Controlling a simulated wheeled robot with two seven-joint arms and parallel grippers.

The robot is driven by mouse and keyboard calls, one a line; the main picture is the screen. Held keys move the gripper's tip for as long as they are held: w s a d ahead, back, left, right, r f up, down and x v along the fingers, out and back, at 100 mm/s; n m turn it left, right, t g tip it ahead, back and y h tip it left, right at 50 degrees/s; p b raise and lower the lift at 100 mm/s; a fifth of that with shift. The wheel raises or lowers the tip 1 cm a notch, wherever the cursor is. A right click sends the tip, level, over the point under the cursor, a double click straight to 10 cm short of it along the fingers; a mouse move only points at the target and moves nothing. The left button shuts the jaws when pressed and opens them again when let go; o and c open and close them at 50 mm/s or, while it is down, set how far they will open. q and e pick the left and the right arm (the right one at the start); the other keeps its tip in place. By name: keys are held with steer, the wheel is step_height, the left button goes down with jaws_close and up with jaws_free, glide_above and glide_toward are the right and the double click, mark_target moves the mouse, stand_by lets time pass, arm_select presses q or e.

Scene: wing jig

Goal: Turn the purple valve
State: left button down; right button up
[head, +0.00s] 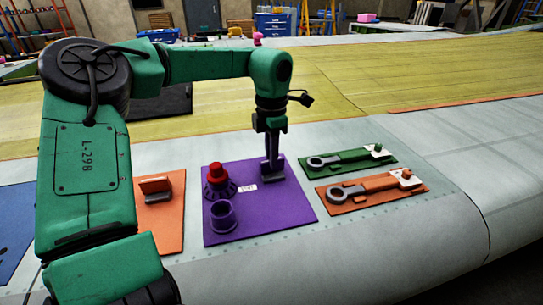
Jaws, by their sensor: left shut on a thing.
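The purple board (284,215) lies on the pale wing surface in the middle of the head view. My left gripper (271,160) points straight down over the board's far right part. It is shut on the purple valve (272,175), which is mostly hidden by the fingers, so its turn angle cannot be read. To the left on the same board stand a red-topped purple knob (217,181) and an open purple cup (222,216), both apart from the gripper. My right gripper is not in view.
An orange board with a bracket (160,212) lies to the left, partly behind my arm. A green board with a wrench (348,160) and an orange board with a wrench (370,191) lie close on the right.

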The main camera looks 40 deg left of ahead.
arm_select(q)
steer(key=shift+m, duration=0.8)
steer(key=c, duration=0.8)
jaws_free()
step_height(320, 180, up, 15)
steer(key=shift+f+b, duration=0.2)
steer(key=shift+b, duration=0.15)
